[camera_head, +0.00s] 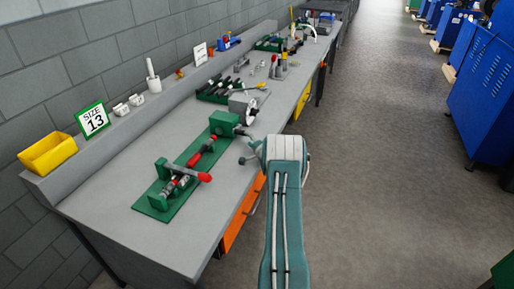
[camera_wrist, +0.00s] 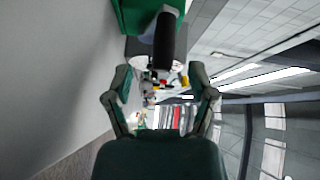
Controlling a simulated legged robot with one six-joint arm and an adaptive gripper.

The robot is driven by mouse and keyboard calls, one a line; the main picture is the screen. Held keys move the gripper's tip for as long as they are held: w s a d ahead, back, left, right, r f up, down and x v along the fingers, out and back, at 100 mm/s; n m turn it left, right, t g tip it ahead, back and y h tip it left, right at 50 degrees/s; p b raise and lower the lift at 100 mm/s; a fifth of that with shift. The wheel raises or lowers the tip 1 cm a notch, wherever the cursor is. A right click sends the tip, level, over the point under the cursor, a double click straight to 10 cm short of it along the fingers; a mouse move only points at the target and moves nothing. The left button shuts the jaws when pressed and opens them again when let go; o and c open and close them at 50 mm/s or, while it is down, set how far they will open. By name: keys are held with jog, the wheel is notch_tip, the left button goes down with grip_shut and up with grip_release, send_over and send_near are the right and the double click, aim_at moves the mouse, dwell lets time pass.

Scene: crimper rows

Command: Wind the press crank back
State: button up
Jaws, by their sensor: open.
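The press stands on the bench, with a green body (camera_head: 224,123) at the far end of a green base plate (camera_head: 160,207). In the wrist view its green body (camera_wrist: 138,14) is at the top. A black crank handle (camera_wrist: 166,38) points down from there, in line with the gap between my fingers. My gripper (camera_wrist: 160,78) is open, one finger on each side of that line, with nothing held. Contact with the handle cannot be told. In the head view my arm hides most of the gripper, beside the press at the bench's front edge.
On the bench are a red-handled clamp (camera_head: 188,176) on the plate, a black tool rack (camera_head: 214,91) and a grey round device (camera_head: 248,108). A yellow bin (camera_head: 47,153) and a size 13 sign (camera_head: 93,119) stand on the back ledge. The aisle floor (camera_head: 380,170) is clear.

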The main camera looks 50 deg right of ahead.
jog(key=v, duration=0.7)
dwell(0.3)
